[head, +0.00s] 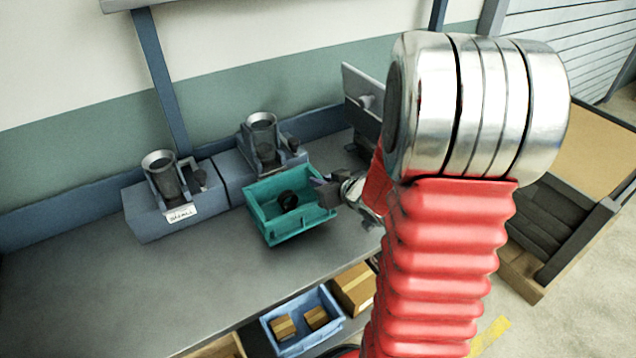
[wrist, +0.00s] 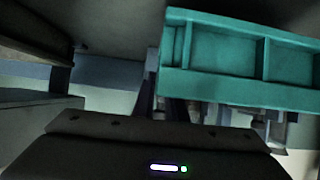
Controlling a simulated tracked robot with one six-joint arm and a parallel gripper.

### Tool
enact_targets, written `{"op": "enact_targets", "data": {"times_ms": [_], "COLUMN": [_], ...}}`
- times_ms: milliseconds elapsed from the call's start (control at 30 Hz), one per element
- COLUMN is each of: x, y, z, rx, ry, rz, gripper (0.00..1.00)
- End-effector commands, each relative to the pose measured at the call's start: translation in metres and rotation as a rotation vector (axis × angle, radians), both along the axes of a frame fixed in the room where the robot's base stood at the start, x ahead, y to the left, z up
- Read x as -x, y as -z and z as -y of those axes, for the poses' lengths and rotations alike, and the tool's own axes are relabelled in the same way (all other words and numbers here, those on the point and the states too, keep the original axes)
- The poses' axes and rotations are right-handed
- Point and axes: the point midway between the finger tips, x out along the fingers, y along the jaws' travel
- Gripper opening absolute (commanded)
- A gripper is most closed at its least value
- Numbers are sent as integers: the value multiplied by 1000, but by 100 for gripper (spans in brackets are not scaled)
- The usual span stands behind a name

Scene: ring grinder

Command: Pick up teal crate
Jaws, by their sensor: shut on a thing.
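In the wrist view the crate (wrist: 240,88) fills the upper right, and the gripper's fingertips are hard to make out in the dark. I cannot tell for sure whether the crate's base is clear of the bench.
Two grey-blue machines with round metal cups, the left one (head: 170,205) and the right one (head: 262,150), stand behind the crate. A blue bin (head: 292,340) with small boxes is below the bench's front edge. The bench top (head: 130,290) is clear at front left.

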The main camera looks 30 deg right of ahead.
Motion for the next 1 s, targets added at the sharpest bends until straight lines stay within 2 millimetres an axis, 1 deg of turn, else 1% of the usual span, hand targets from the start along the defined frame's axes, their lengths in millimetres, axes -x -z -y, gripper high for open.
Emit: {"op": "enact_targets", "data": {"times_ms": [33, 133, 267, 500, 633, 800, 1000], "x": [-1, -1, -1, -1, -1, -1, -1], "y": [-7, -17, -37, -79, -99, -117, -125], "z": [0, 1, 1, 1, 0, 1, 0], "rx": [2, 4, 4, 5, 4, 3, 0], "ry": [0, 1, 0, 1, 0, 1, 1], "rz": [6, 5, 7, 7, 7, 5, 3], "gripper": [0, 0, 0, 0, 0, 0, 0]}}
